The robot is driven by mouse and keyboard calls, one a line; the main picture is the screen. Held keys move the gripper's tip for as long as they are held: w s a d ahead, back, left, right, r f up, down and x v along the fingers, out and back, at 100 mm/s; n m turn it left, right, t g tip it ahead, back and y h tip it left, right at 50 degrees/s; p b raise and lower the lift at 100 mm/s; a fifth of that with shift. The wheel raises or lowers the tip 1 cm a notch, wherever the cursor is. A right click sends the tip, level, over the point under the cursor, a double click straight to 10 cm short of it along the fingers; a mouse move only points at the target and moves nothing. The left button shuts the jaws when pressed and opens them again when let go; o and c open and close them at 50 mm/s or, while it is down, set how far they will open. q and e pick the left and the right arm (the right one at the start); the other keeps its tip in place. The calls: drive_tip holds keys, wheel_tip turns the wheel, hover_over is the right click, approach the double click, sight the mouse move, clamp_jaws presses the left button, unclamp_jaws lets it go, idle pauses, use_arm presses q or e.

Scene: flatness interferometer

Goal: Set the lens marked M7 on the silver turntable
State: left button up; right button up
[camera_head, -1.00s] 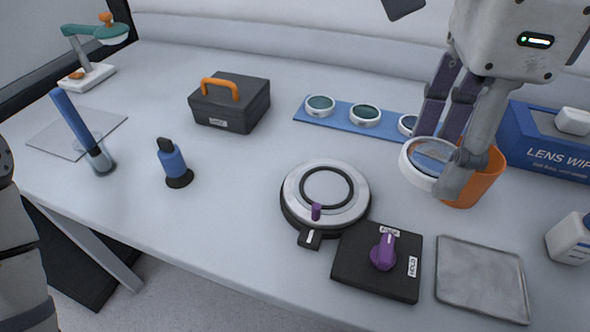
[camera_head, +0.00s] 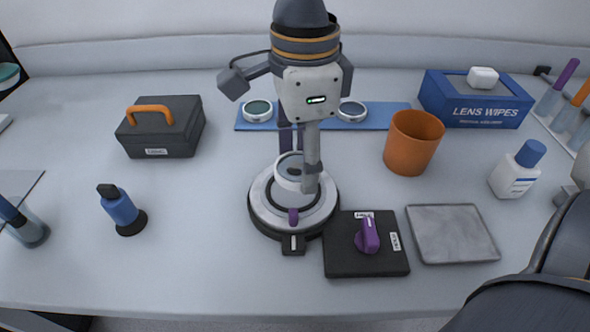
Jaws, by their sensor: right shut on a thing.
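The silver turntable (camera_head: 262,207) is a round disc with a dark ring, a purple peg and a black base on the table. My right gripper (camera_head: 298,168) comes down over it from the back and is shut on a white-rimmed lens (camera_head: 288,180). The lens is over the middle of the turntable, within the dark ring as seen from here. I cannot tell whether it touches the disc. No marking is legible on it. Other lenses (camera_head: 257,111) and (camera_head: 351,111) lie on a blue strip (camera_head: 385,118); my gripper hides the strip's middle. My left gripper is not in view.
A black pad with a purple knob (camera_head: 368,236) and a grey tray (camera_head: 452,234) lie right of the turntable. An orange cup (camera_head: 412,143), lens wipes box (camera_head: 477,101) and white bottle (camera_head: 516,172) stand farther right. A toolbox (camera_head: 160,127) and blue bottle (camera_head: 121,210) stand left.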

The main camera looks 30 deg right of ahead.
sight(296, 174)
drive_tip(key=shift+w+f, duration=0.2)
drive_tip(key=shift+f, duration=0.55)
drive_tip(key=shift+w+f, duration=0.2)
drive_tip(key=shift+f, duration=0.55)
drive_tip(key=shift+w+f, duration=0.2)
drive_tip(key=shift+f, duration=0.55)
drive_tip(key=shift+f, duration=0.15)
drive_tip(key=o, duration=1.2)
wheel_tip(296, 174, up, 12)
drive_tip(key=shift+r, duration=0.2)
